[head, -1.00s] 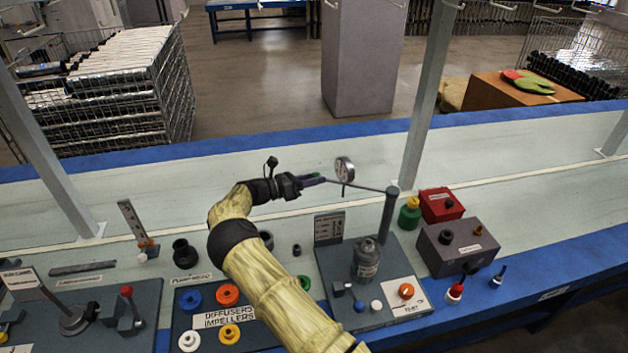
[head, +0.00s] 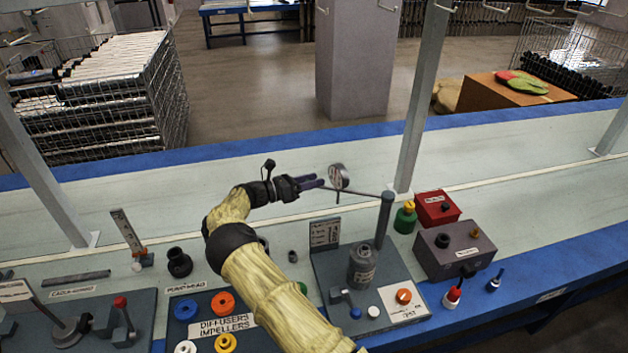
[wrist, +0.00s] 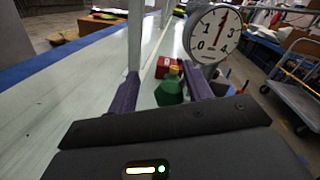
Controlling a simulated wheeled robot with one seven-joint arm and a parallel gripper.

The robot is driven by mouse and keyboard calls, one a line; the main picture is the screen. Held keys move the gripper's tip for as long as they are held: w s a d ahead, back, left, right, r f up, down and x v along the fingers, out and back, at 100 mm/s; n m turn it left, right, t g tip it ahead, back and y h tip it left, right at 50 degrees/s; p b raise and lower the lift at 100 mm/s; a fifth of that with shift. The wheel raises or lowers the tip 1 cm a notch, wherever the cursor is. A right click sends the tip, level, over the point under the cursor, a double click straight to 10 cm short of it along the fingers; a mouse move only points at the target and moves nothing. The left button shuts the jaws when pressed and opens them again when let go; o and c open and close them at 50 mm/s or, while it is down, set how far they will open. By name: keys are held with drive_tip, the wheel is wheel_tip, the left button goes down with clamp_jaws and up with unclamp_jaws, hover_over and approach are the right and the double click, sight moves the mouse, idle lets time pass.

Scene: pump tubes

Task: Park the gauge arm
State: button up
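The gauge arm is a thin rod (head: 358,190) reaching left from the top of a grey post (head: 384,218). A round white-faced gauge (head: 338,177) sits at its free end. In the wrist view the dial (wrist: 213,33) faces me, just beyond the right finger. My gripper (head: 318,183) is beside the gauge, on its left in the head view. Its two purple fingers stand apart in the wrist view (wrist: 160,72), with nothing seen held between them. Whether a finger touches the gauge or rod, I cannot tell.
A grey cylinder (head: 362,266) stands on the post's base plate (head: 330,262). A green bottle (head: 405,218), a red box (head: 437,207) and a grey box (head: 455,250) are to the right. The bench behind the gauge (head: 330,155) is clear.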

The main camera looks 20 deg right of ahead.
drive_tip(key=shift+s+a+f, duration=0.2)
drive_tip(key=shift+a+f, duration=0.1)
drive_tip(key=shift+f, duration=0.05)
drive_tip(key=shift+a+f, duration=0.1)
drive_tip(key=shift+s+a, duration=0.1)
drive_tip(key=shift+a, duration=0.15)
drive_tip(key=s+a+b, duration=0.2)
drive_tip(key=a, duration=1.4)
drive_tip(key=shift+a+r, duration=0.25)
drive_tip(key=shift+r, duration=0.1)
drive_tip(key=shift+d, duration=0.1)
